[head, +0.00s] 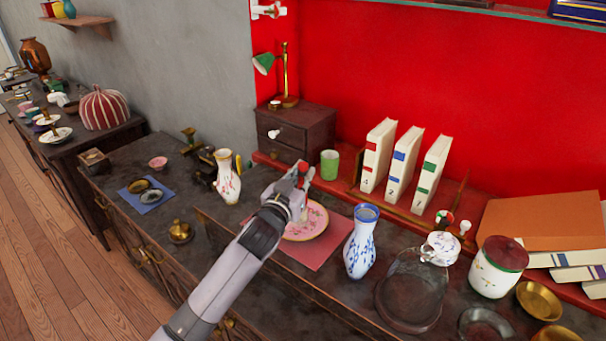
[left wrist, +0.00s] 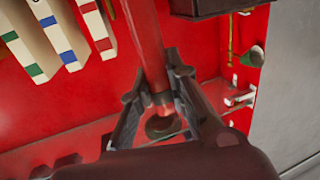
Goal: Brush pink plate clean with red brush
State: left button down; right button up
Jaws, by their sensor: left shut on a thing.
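The pink plate (head: 314,222) lies on a pinkish-red mat (head: 318,256) on the dark cabinet top in the head view. My left gripper (head: 301,182) is over the plate's far left part, and my forearm covers some of its left side. The gripper is shut on the red brush (head: 304,168), whose red end shows above the fingers. In the left wrist view the red handle of the brush (left wrist: 146,40) runs between the fingers (left wrist: 155,98). I cannot tell whether the bristles touch the plate. My right gripper is not in view.
A blue-patterned vase (head: 361,243) stands close to the plate's right, and a white floral vase (head: 227,178) stands to its left. A green cup (head: 329,165) and upright books (head: 378,155) stand behind. A glass dome (head: 410,295) and a lidded jar (head: 497,267) are farther right.

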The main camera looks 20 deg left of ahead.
pick_arm(q)
jog(key=shift+f, duration=0.3)
jog(key=shift+f+b, duration=0.5)
jog(key=shift+w, duration=0.1)
